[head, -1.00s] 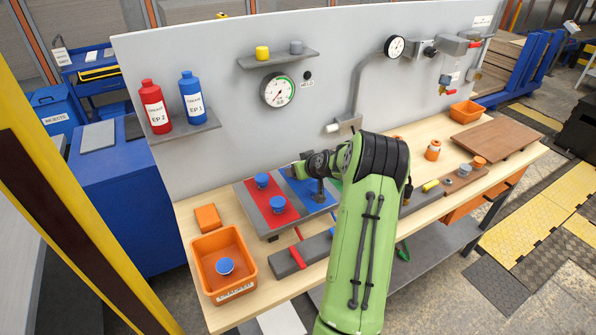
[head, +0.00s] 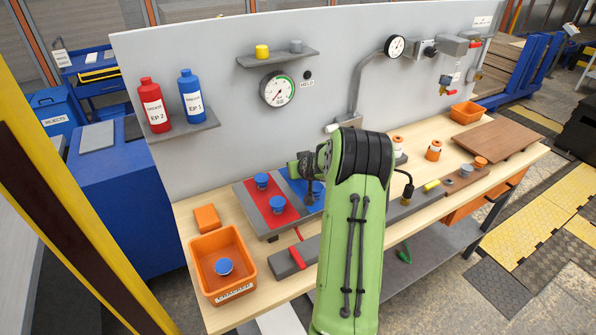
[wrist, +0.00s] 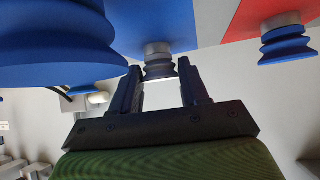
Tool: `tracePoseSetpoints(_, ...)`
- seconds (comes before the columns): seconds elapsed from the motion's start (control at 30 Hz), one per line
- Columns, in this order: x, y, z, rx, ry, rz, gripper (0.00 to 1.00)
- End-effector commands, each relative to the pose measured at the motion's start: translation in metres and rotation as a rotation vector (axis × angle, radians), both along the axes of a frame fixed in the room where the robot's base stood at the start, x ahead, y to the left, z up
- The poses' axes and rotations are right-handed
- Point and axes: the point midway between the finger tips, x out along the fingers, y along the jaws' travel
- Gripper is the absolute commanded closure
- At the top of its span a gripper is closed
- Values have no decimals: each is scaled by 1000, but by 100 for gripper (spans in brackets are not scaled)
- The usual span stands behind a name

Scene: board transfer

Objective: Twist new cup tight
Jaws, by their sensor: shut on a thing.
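My gripper (wrist: 161,88) is shut on a dark cup (wrist: 160,67) with a grey collar, which sits against the board's blue area in the wrist view. In the head view my gripper (head: 309,180) is small and dark over the board's blue panel (head: 290,186), partly hidden by my arm. Two blue cups (head: 262,181) (head: 278,204) stand on the board's red panel (head: 255,199). In the wrist view a large blue cup (wrist: 60,45) is close at upper left and another blue cup (wrist: 288,45) is at right. I cannot tell how tightly the held cup is seated.
An orange bin (head: 245,258) holding a blue cup (head: 224,266) stands at the bench's left front. A gauge (head: 279,90) is on the grey back panel. Orange-and-white jars (head: 433,150) and a brown board (head: 500,141) are at right. My arm hides the bench middle.

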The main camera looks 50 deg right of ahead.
Motion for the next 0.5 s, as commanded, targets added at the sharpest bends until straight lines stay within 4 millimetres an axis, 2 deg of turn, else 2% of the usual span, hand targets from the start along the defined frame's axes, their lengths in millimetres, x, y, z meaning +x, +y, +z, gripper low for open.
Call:
tracePoseSetpoints(0.2,3,4,-1,-2,-1,-165,87)
tracePoseSetpoints(0.5,3,4,0,1,0,-186,87)
